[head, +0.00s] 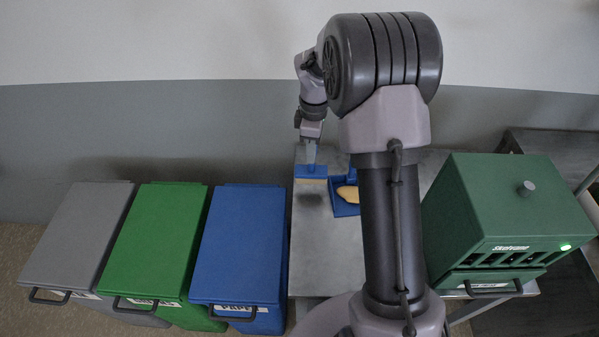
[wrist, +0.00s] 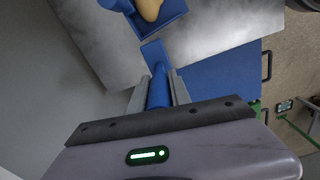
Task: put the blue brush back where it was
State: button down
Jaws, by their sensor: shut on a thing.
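My gripper (head: 311,147) is shut on the handle of the blue brush (head: 311,171), which has pale bristles along its lower edge. The brush hangs over the left part of the grey metal table (head: 318,262), and a dark shadow shows on the table below it. In the wrist view the blue brush (wrist: 156,62) points away from the gripper (wrist: 159,90), its handle between the two fingers. A blue dustpan (head: 343,208) with a tan thing (head: 349,193) in it lies on the table to the right of the brush, partly hidden by my arm.
A blue bin (head: 240,240), a green bin (head: 158,235) and a grey bin (head: 83,230) stand left of the table with lids closed. A green box (head: 500,205) with a knob and a lit green light stands at the table's right. A wall is behind.

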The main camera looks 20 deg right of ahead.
aim_at(310, 170)
notch_tip(310, 170, down, 5)
jog(key=shift+f+b, duration=0.1)
jog(key=shift+b, duration=0.75)
jog(key=shift+r, duration=0.25)
jog(key=shift+a+f, duration=0.1)
jog(key=c, duration=1.2)
grip_release()
